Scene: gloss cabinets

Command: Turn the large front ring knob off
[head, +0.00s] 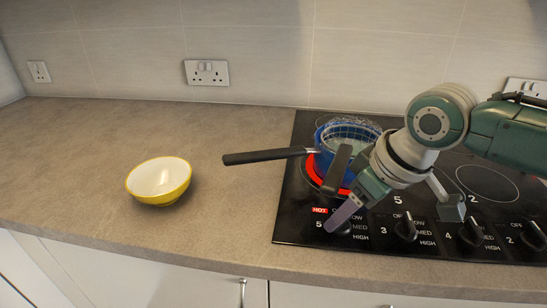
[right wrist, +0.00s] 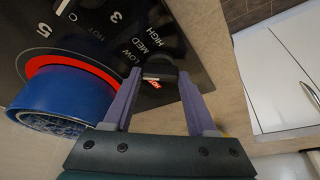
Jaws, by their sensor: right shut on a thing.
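The large front ring knob (head: 344,230) is a black knob at the front left of the black hob. It is mostly hidden by a finger in the head view. In the right wrist view the knob (right wrist: 160,72) sits between my fingertips, beside the red HOT label. My right gripper (head: 329,208) reaches down over it from the right and is shut on it; the fingers also show in the right wrist view (right wrist: 159,80). I cannot tell which setting the knob points at. The large front ring (head: 313,174) glows red. My left gripper is not in view.
A blue pan (head: 324,160) stands on the glowing ring, its black handle (head: 265,155) sticking out left over the worktop. Other knobs (head: 406,228) line the hob's front edge to the right. A yellow bowl (head: 160,181) is on the left. The worktop between bowl and hob is clear.

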